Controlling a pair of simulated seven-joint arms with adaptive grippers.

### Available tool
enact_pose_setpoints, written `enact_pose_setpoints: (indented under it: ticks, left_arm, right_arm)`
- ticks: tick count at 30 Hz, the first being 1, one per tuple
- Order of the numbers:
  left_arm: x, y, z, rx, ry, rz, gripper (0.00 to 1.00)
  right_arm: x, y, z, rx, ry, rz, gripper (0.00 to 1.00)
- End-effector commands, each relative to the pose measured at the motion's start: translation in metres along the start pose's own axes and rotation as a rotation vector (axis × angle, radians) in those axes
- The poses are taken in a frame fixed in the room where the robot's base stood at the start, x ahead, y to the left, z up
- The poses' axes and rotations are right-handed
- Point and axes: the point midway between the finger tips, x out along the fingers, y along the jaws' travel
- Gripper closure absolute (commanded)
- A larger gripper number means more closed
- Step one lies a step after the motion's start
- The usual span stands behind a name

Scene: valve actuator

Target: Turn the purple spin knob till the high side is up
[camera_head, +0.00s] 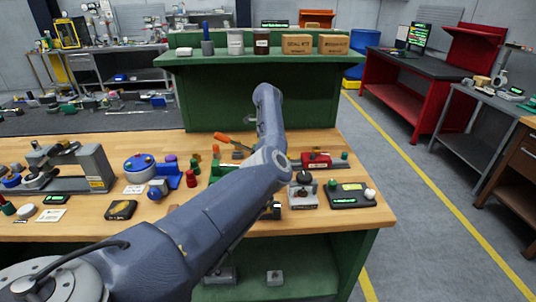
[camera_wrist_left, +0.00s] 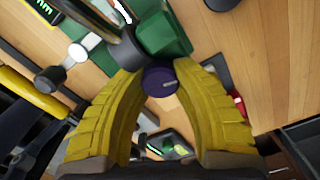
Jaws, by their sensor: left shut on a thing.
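The dark purple spin knob (camera_wrist_left: 160,84) shows in the left wrist view, with a short pale mark on its face. The yellow fingers of my left gripper (camera_wrist_left: 163,72) stand one on each side of it, closed on it. A green block (camera_wrist_left: 163,36) and a grey cylinder (camera_wrist_left: 127,52) lie just beyond the knob. I cannot tell from the mark which side of the knob is high. In the head view my left arm covers the middle of the bench and hides the gripper and this knob. My right gripper is in neither view.
Around the arm on the wooden bench stand an orange-handled tool (camera_head: 233,142), a red device (camera_head: 318,161), a black panel with a green display (camera_head: 350,195) and a blue round valve (camera_head: 139,163). A green shelf (camera_head: 200,58) rises behind. Bare wood shows near the front edge.

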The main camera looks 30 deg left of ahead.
Motion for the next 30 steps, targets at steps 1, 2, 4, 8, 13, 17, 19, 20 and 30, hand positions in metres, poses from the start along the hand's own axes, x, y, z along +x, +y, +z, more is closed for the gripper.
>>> enact_pose_setpoints:
  ticks: [1,2,4,8,13,17,19,20,30]
  left_arm:
    - [0.0003,0.0,-0.001,0.014,0.002,0.001,1.0]
    - [0.0003,0.0,-0.0012,0.027,0.002,0.001,1.0]
    - [0.0003,-0.0001,-0.0017,0.076,0.004,0.001,1.0]
    - [0.0005,0.0001,-0.0014,0.196,0.002,0.002,1.0]
    - [0.0009,0.0005,-0.0013,0.326,0.003,0.002,1.0]
    - [0.0009,0.0006,-0.001,0.379,0.001,0.003,1.0]
    - [0.001,0.0006,-0.001,0.391,0.001,0.003,1.0]
    - [0.001,0.0006,-0.0011,0.393,0.001,0.003,1.0]
    - [0.0013,0.0007,-0.0013,0.393,0.002,0.003,0.62]
  right_arm:
    - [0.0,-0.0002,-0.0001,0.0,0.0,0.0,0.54]
    - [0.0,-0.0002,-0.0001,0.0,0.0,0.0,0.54]
    - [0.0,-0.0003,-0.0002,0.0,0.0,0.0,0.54]
    - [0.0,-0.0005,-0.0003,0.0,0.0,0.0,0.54]
    - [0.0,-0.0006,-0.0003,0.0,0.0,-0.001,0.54]
    - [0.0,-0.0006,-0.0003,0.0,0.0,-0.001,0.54]
    - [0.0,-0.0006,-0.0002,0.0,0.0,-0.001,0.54]
    - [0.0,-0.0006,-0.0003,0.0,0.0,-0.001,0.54]
    - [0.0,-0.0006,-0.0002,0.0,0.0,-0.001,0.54]
